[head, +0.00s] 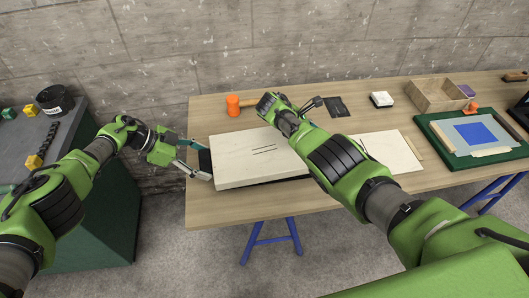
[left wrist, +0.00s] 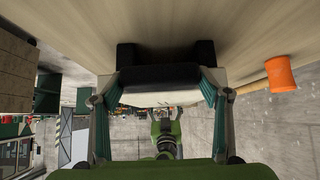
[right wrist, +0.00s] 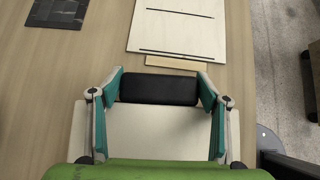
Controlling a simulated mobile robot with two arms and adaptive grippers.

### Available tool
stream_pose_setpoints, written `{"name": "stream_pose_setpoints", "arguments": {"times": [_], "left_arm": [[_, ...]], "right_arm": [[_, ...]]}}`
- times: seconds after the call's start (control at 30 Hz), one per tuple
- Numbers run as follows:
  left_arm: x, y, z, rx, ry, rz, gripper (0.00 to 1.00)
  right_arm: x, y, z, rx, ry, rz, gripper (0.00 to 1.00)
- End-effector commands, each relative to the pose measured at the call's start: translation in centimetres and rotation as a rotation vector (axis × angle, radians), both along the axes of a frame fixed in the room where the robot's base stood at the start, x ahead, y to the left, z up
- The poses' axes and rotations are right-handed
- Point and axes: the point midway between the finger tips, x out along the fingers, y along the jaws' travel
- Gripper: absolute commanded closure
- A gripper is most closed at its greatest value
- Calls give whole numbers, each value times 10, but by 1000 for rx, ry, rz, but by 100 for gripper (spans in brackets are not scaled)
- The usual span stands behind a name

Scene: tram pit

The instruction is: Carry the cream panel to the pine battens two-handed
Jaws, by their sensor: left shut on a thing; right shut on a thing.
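The cream panel (head: 245,158), a thick flat slab, lies level over the left half of the wooden table. A dark strip shows under its front edge; I cannot tell if it touches the table. My left gripper (head: 197,161) is shut on the black grip at its left end, which also shows in the left wrist view (left wrist: 160,76). My right gripper (right wrist: 158,90) is shut on the black grip at the other end; my right arm hides this in the head view. A pine batten (head: 411,145) lies along the right side of a pale board (head: 390,152); another (right wrist: 177,63) lies at its near side.
An orange mallet (head: 236,104) lies behind the panel. A dark sheet (head: 337,107), a white block (head: 381,99), a wooden box (head: 437,95) and a green frame with a blue square (head: 473,132) are farther right. A dark bench (head: 40,145) stands at left.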

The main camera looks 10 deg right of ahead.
Motion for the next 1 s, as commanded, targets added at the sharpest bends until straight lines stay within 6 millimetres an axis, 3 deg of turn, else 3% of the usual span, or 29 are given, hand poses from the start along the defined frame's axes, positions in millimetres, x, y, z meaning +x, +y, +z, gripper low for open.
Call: {"name": "stream_pose_setpoints", "arguments": {"times": [0.47, 1.0], "left_arm": [[2, -2, 11, -7, -5, 2, 87], [3, -2, 48, -7, -6, 3, 87]], "right_arm": [[2, -1, 10, -6, -5, 1, 87], [2, -1, 47, -6, -4, 1, 87]]}}
